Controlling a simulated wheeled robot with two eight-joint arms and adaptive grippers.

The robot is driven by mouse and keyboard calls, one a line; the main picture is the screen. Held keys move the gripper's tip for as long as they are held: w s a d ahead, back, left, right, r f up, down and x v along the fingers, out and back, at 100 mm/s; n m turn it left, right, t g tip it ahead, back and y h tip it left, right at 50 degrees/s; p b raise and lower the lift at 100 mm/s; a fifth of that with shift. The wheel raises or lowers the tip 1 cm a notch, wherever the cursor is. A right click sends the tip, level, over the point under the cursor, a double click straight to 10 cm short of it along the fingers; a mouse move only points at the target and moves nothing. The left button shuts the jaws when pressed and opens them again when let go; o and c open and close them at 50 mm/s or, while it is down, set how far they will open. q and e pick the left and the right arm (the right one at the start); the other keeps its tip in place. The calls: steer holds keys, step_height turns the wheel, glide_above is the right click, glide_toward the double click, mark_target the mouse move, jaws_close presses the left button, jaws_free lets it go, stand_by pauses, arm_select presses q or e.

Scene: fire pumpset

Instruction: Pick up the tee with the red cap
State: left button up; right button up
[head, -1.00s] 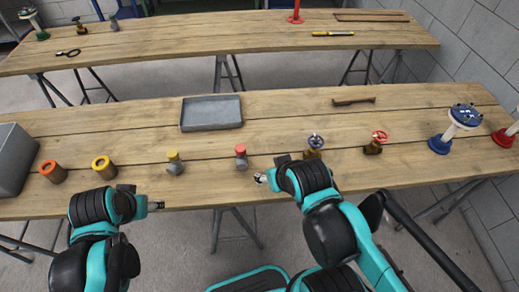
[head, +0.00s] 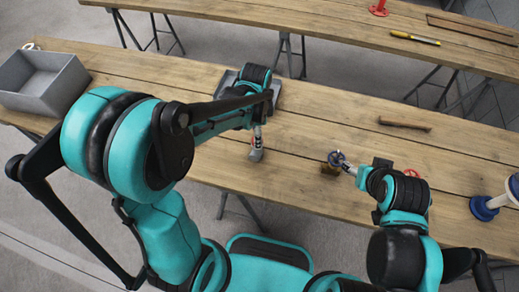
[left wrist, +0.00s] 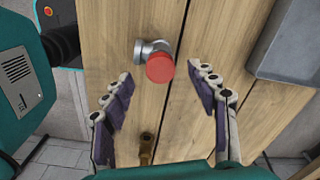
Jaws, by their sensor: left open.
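The tee with the red cap (left wrist: 160,68) is on the wooden table in the left wrist view. It has a grey metal body and a round red cap. My left gripper (left wrist: 159,73) is open, its two fingers spread on either side of the tee, with gaps at both sides. In the head view the tee's grey body (head: 256,155) shows just below my left gripper (head: 258,134), which hides most of the cap. My right gripper (head: 350,169) is beside a valve with a blue handwheel (head: 336,158); its finger opening is too small to judge.
A shallow grey tray (left wrist: 292,42) lies beside the tee, partly hidden by my left arm in the head view. A grey bin (head: 45,85) stands at the left end. A brass fitting (left wrist: 146,150) is near my left fingers. A brown tool (head: 404,124) lies farther right.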

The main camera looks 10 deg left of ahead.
arm_select(q)
step_height(320, 180, down, 5)
steer(key=shift+r+b, duration=0.15)
steer(key=shift+b, duration=0.9)
steer(key=shift+r, duration=0.1)
jaws_close()
